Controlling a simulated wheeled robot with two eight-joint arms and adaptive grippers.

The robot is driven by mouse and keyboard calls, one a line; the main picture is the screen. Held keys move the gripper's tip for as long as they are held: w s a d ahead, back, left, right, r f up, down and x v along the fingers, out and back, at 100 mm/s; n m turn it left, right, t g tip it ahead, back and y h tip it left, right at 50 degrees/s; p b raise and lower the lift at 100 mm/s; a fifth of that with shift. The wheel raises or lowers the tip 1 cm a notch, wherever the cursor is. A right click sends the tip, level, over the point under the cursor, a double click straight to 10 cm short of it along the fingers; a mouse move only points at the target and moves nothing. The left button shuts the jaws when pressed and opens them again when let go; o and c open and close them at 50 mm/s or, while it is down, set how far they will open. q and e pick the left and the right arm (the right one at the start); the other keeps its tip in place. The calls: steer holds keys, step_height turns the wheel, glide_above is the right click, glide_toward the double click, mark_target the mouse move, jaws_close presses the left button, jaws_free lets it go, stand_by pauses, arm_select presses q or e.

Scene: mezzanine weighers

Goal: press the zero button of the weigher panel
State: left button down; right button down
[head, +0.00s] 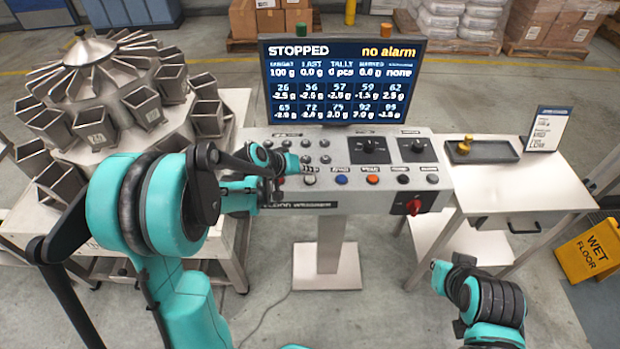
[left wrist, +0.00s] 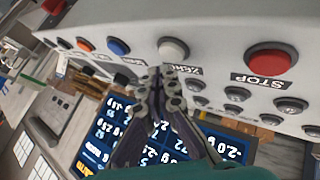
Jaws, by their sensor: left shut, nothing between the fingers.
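The weigher panel (head: 370,200) is a grey sloped console with a row of buttons along its front. The zero button is white, in the head view (head: 310,180) and in the left wrist view (left wrist: 173,47), with a ZERO label beside it. My left gripper (head: 293,166) is shut and empty over the left part of the panel. In the left wrist view its fingertips (left wrist: 165,72) lie close to the white button's edge; I cannot tell whether they touch. My right arm shows at the lower right, but its gripper fingers do not show.
A red STOP button (left wrist: 272,58) sits beside the zero button, with a blue button (left wrist: 118,46) on its other side. The screen (head: 343,82) reads STOPPED and no alarm. A red rotary switch (head: 413,206) is on the panel front. A side table (head: 520,185) stands to the right.

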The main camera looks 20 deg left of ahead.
mark_target(308, 179)
stand_by(0.7)
arm_select(q)
steer(key=shift+f+b, duration=0.45)
steer(key=shift+f+b, duration=0.4)
stand_by(0.5)
steer(key=shift+r, duration=0.15)
steer(key=shift+r+p, duration=0.6)
steer(key=shift+r, duration=0.15)
step_height(308, 179, up, 5)
steer(key=p, duration=0.3)
steer(key=shift+p, duration=0.35)
